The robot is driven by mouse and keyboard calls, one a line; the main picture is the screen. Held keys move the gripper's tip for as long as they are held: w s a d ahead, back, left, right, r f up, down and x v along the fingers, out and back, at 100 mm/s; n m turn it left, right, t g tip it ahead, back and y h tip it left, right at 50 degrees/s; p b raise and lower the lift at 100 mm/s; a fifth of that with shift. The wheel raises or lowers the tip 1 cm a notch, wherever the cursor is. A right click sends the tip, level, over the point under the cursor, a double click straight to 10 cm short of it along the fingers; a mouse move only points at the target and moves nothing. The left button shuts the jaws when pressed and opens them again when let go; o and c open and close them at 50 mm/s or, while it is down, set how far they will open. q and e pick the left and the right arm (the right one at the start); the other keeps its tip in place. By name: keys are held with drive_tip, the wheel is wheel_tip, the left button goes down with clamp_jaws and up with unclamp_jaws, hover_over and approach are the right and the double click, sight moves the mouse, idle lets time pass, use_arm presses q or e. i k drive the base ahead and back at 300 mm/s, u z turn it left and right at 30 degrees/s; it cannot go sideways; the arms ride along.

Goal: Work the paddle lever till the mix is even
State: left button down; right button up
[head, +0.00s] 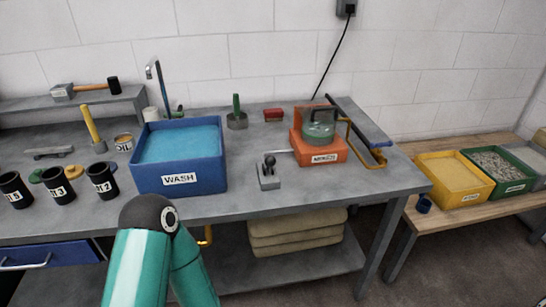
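An orange box-shaped machine (318,149) with a white label too small to read stands at the right of the grey bench. A round grey-green vessel (319,133) with a dark top sits in it; its contents cannot be made out. A small grey lever block (268,176) with a black-knobbed lever (269,161) stands in front of it to the left, and a thin rod runs towards the orange machine. Which part is the paddle lever is not certain. A teal arm link of mine rises at the bottom, left of centre. Neither gripper is in view.
A blue WASH tub (180,158) with a tap behind it fills the bench's middle left. Black cups (101,181) stand further left. A yellow frame (378,152) with a long dark bar is at the right end. Yellow and green bins (454,182) sit on the wooden table.

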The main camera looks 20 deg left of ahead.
sight(270, 162)
drive_tip(key=u, duration=2.4)
drive_tip(key=i, duration=0.1)
drive_tip(key=z, duration=3.75)
drive_tip(key=k, duration=0.8)
drive_tip(key=u, duration=1.2)
drive_tip(key=i, duration=1)
drive_tip(key=z, duration=0.05)
